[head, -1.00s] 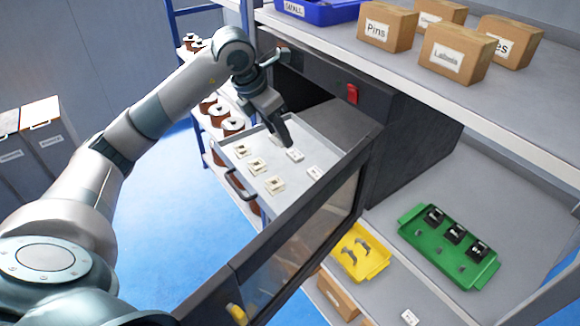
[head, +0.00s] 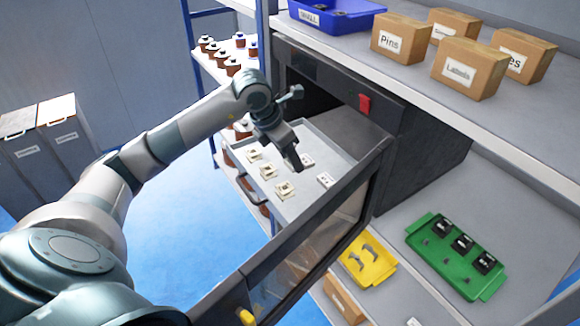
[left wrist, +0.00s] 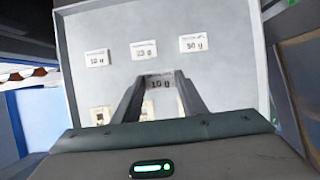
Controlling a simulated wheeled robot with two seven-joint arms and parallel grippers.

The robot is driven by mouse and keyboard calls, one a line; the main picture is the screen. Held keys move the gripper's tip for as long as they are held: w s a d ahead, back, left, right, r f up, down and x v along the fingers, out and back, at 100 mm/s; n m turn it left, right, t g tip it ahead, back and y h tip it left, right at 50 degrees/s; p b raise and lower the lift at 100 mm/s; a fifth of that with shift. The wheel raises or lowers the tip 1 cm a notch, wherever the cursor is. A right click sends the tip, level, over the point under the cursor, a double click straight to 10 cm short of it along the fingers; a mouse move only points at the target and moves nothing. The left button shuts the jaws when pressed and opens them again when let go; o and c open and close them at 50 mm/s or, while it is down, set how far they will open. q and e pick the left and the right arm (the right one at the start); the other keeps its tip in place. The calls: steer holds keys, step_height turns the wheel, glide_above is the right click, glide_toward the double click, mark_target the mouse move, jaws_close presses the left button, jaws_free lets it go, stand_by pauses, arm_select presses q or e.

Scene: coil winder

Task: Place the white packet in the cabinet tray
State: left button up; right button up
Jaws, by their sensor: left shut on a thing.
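My left gripper (head: 298,166) is over the pulled-out cabinet tray (head: 312,196), fingers pointing down. In the left wrist view its fingers (left wrist: 160,90) are shut on the white packet (left wrist: 160,82), labelled "10 g" and in shade. I cannot tell whether the packet touches the tray floor. It is hidden by the gripper in the head view. Other white packets lie flat in the tray: "10 g" (left wrist: 97,58), "25 g" (left wrist: 144,49) and "50 g" (left wrist: 194,44). My right gripper is not in view.
Cream spool-like parts (head: 285,188) lie in the tray. The open cabinet door (head: 310,240) stands along the tray's near right side. A shelf with a blue bin (head: 335,14) and cardboard boxes (head: 470,68) is above right. Yellow (head: 368,262) and green (head: 455,262) trays sit lower right.

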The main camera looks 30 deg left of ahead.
mark_target(288, 164)
arm_select(q)
step_height(288, 164, down, 3)
steer(key=shift+r+p, duration=0.1)
steer(key=shift+p, duration=0.4)
steer(key=shift+f, duration=0.35)
steer(key=shift+f, duration=0.1)
steer(key=o, duration=1)
